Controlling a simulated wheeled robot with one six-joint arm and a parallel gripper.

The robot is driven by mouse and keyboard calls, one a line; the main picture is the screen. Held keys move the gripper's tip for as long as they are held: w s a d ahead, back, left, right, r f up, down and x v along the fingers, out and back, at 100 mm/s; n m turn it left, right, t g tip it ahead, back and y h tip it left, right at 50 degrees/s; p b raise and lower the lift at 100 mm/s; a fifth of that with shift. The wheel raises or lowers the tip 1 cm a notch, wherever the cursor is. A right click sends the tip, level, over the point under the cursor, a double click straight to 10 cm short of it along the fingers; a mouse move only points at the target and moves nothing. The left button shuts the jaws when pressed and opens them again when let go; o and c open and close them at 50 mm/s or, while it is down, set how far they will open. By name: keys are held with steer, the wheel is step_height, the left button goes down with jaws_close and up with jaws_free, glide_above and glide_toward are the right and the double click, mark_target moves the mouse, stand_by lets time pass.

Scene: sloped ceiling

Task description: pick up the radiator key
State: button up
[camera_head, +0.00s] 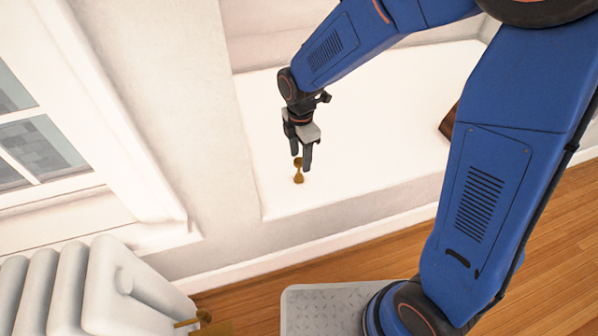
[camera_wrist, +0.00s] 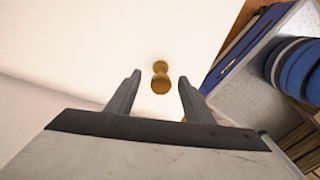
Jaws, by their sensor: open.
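The radiator key (camera_head: 298,177) is a small brass-coloured piece on the white ledge, near its front left part. In the wrist view the key (camera_wrist: 160,78) shows two rounded ends with a narrower middle, lying between the lines of the two fingers. My gripper (camera_head: 302,164) points down over the key, fingers apart, very close to it. In the wrist view my gripper (camera_wrist: 158,84) is open and empty, with the key between or just beyond the fingertips. I cannot tell whether a finger touches it.
The white ledge (camera_head: 375,130) is mostly clear; a brown object (camera_head: 448,122) stands at its right. A white radiator (camera_head: 95,285) with a brass valve (camera_head: 203,316) is at lower left, below a window (camera_head: 45,145). Wooden floor (camera_head: 400,245) lies below the ledge.

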mark_target(299, 175)
steer(key=shift+s+a+f, duration=0.1)
steer(key=shift+s+f, duration=0.05)
steer(key=shift+f, duration=1.45)
steer(key=shift+s+a+f, duration=0.1)
steer(key=shift+f, duration=1.45)
steer(key=c, duration=1.2)
